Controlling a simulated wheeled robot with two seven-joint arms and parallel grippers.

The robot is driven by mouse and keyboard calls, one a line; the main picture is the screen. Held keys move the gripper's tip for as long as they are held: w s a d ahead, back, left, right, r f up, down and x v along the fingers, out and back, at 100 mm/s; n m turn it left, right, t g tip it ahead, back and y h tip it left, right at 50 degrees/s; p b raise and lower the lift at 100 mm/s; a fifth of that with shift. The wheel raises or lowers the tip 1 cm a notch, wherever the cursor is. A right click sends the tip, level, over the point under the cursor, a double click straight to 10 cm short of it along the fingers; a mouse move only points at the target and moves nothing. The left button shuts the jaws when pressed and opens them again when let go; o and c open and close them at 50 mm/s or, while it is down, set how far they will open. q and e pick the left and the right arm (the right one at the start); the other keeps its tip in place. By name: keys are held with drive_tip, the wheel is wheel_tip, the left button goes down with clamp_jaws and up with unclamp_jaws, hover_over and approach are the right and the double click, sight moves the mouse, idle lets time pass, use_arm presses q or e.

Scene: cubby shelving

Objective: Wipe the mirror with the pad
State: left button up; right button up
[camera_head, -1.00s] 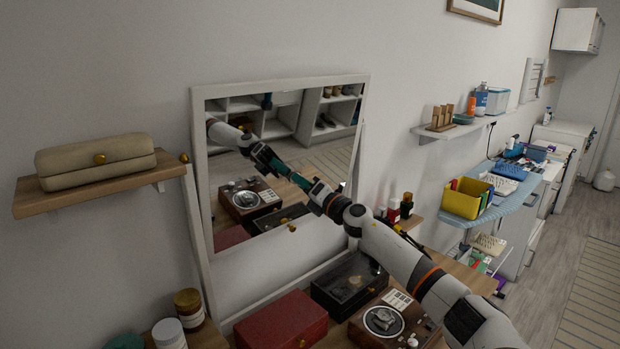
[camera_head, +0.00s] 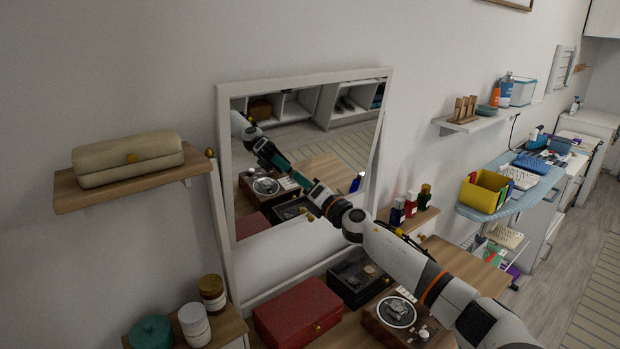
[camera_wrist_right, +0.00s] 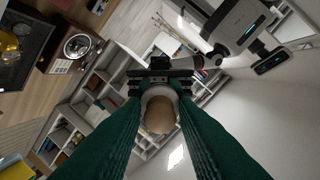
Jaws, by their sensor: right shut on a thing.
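The mirror (camera_head: 345,135), in a white frame, leans against the wall and reflects my arm and the room. My right gripper (camera_head: 290,172), with long green fingers, reaches the lower middle of the glass. Its reflection lines up with it, so the exact contact point is hard to see. In the right wrist view the green fingers of the gripper (camera_wrist_right: 160,95) close around a round beige and white thing, seemingly the pad (camera_wrist_right: 159,115). The pad is hard to make out in the head view. My left gripper is not in view.
Below the mirror are a red box (camera_head: 298,312), a dark display box (camera_head: 356,278) and a wooden device (camera_head: 396,312). Jars (camera_head: 194,325) stand lower left. A shelf with a beige case (camera_head: 128,158) is left; small bottles (camera_head: 410,204) stand right of the mirror.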

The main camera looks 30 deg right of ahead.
sight(339, 157)
drive_tip(key=shift+d+r, duration=0.3)
drive_tip(key=shift+d, duration=0.3)
drive_tip(key=shift+d+r, duration=0.3)
drive_tip(key=shift+d, duration=0.25)
drive_tip(key=shift+w+d+b, duration=0.1)
drive_tip(key=shift+d+b, duration=0.55)
drive_tip(key=shift+d, duration=0.3)
drive_tip(key=shift+d+b, duration=0.6)
drive_tip(key=shift+d, duration=0.15)
drive_tip(key=shift+w+d+r+b, duration=0.1)
drive_tip(key=shift+d+b, duration=0.75)
drive_tip(key=shift+d, duration=0.55)
drive_tip(key=shift+w+d+b, duration=0.15)
drive_tip(key=shift+d+b, duration=0.75)
drive_tip(key=shift+d, duration=0.7)
drive_tip(key=shift+d+b, duration=0.65)
drive_tip(key=shift+d, duration=0.3)
clamp_jaws()
drive_tip(key=shift+w+d+b, duration=0.1)
drive_tip(key=shift+d+b, duration=0.35)
drive_tip(key=shift+d, duration=0.4)
